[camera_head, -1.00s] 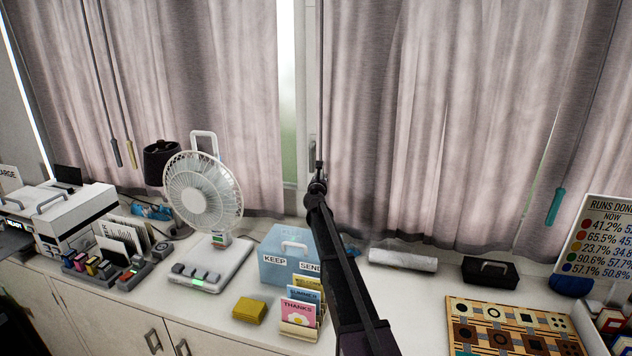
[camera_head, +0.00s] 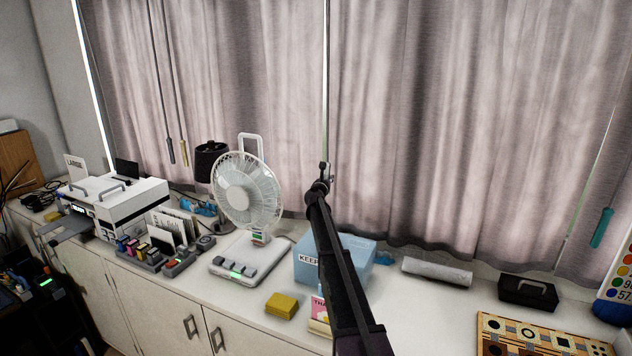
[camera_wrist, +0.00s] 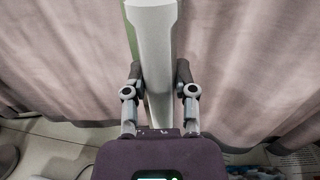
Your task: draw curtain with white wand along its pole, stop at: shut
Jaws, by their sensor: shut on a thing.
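My gripper (camera_head: 323,174) is shut on the white wand (camera_wrist: 152,45), which stands between its two fingers in the wrist view (camera_wrist: 159,78). In the head view the wand is a thin upright line above my gripper. The right curtain (camera_head: 430,120), pinkish grey, hangs just right of the wand. The left curtain (camera_head: 270,90) hangs to its left. Only a thin sliver shows between the two curtain edges, and a narrow green strip shows behind the wand in the wrist view. The pole is out of view.
A white fan (camera_head: 247,195), a blue box (camera_head: 350,250) and a paper roll (camera_head: 437,271) stand on the counter below. My arm crosses above the counter and hides part of the blue box.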

